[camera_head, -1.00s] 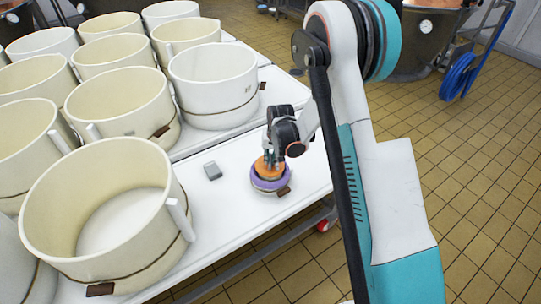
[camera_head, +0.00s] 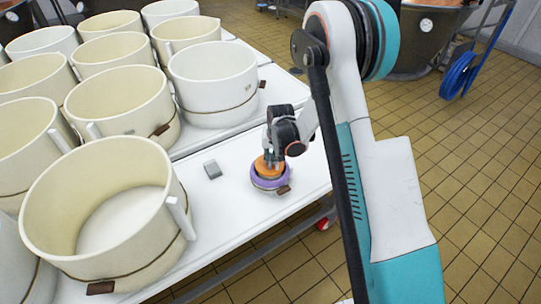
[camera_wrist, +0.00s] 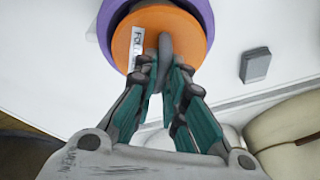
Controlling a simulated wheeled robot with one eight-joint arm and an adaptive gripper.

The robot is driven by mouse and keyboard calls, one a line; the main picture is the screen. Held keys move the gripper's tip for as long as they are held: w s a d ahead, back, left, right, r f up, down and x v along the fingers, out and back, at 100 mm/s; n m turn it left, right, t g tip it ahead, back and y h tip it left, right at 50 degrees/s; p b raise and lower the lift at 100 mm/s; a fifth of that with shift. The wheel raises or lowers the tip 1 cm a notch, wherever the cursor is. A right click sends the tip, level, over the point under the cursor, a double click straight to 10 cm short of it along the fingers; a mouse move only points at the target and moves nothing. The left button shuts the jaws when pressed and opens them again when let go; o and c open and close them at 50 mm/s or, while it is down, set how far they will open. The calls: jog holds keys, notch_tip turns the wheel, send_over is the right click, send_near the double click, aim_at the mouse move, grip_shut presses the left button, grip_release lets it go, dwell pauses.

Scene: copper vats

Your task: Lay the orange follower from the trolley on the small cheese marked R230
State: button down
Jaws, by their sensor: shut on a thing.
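My gripper (camera_head: 271,160) is shut on the grey upright grip of the orange follower (camera_head: 264,172). In the wrist view my fingers (camera_wrist: 165,65) pinch that grip, and the follower (camera_wrist: 190,28) carries a white label whose text is only partly readable. The follower is a round disc, directly over a small round cheese or mould with a purple rim (camera_head: 257,182) and a pale side. The purple rim (camera_wrist: 106,22) shows around the disc in the wrist view. Whether the disc touches the top inside is hidden. A brown tag (camera_head: 284,190) hangs on its side; no R230 marking is readable.
The white table (camera_head: 232,195) carries a small grey block (camera_head: 212,170), left of the purple-rimmed piece. Several large cream moulds crowd the left, the nearest being a big one (camera_head: 100,235). The table's right edge lies close to the small piece. Tiled floor lies beyond.

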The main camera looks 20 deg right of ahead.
jog(key=shift+f, duration=0.5)
dwell(0.4)
jog(key=c, duration=1.6)
grip_release()
jog(key=shift+r+p, duration=1.75)
jog(key=shift+r, duration=1.8)
